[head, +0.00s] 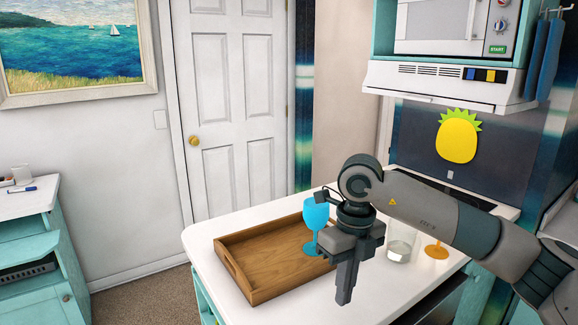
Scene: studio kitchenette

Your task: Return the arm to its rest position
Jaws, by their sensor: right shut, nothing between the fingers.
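My right arm comes in from the right side of the head view. Its right gripper (345,296) points down over the white counter, near the right front part of the wooden tray. The gripper is shut with nothing between its fingers. A blue goblet (316,214) stands just behind and to the left of the gripper, at the tray's right side, and the gripper partly covers it. I cannot tell whether they touch. My left gripper does not show.
The wooden tray (233,262) lies on the white counter (205,236). A clear glass (399,247) and an orange-footed goblet (437,250) stand right of the gripper, close under my forearm. A range hood (440,88) and microwave (440,22) hang above. The counter's front is clear.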

